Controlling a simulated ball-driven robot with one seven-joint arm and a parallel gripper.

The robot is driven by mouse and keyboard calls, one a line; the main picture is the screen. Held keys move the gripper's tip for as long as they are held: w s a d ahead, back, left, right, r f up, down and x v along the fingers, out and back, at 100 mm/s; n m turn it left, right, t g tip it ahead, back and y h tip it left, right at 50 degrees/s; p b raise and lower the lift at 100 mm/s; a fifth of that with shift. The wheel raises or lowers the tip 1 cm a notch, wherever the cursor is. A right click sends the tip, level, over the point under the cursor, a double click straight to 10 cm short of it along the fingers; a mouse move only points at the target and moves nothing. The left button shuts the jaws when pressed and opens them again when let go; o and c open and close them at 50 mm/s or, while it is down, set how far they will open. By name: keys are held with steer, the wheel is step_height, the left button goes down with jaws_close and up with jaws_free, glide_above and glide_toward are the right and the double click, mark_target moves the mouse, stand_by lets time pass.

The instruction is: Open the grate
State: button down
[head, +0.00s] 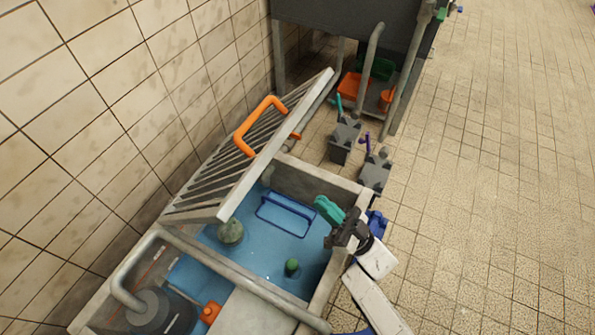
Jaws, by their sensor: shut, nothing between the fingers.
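The grate (232,168) is a light grey slatted frame with an orange handle (255,124) on its upper face. It stands tilted up over the pit, its near-left part low and its far end raised toward the wall. The pit (281,225) below it is uncovered on the right side, with a blue floor. My gripper (324,206) has teal fingers, shut and empty. It is over the pit's right rim, to the right of the grate and apart from it in the picture.
The pit holds a blue wire handle (285,214), a round greenish object (230,231) and a green knob (291,266). A grey pipe (235,281) crosses the near side. Grey valve blocks (345,140) stand beyond. The tiled floor right is clear.

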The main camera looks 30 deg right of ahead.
steer(key=p, duration=0.1)
glide_toward(241, 128)
steer(key=shift+s+d+r, duration=0.3)
steer(key=shift+s+r, duration=0.1)
steer(key=shift+r, duration=0.1)
steer(key=w+a+r+p, duration=0.1)
steer(key=w+r+p, duration=0.1)
steer(key=w+a+r+g+h+p, duration=0.1)
steer(key=w+a+r+p, duration=0.1)
steer(key=r+p, duration=0.1)
steer(key=w+a+r+g+p, duration=0.1)
steer(key=w+a+r+p, duration=0.1)
steer(key=p, duration=0.1)
steer(key=shift+w+r, duration=0.4)
steer(key=w+a+r+g+h+p, duration=0.2)
steer(key=w+a+r+p, duration=0.2)
steer(key=w+a+p, duration=0.1)
steer(key=w+p, duration=0.1)
steer(key=w, duration=0.1)
steer(key=shift+w+a+r, duration=0.2)
steer(key=shift+w+a, duration=0.1)
steer(key=shift+w, duration=0.05)
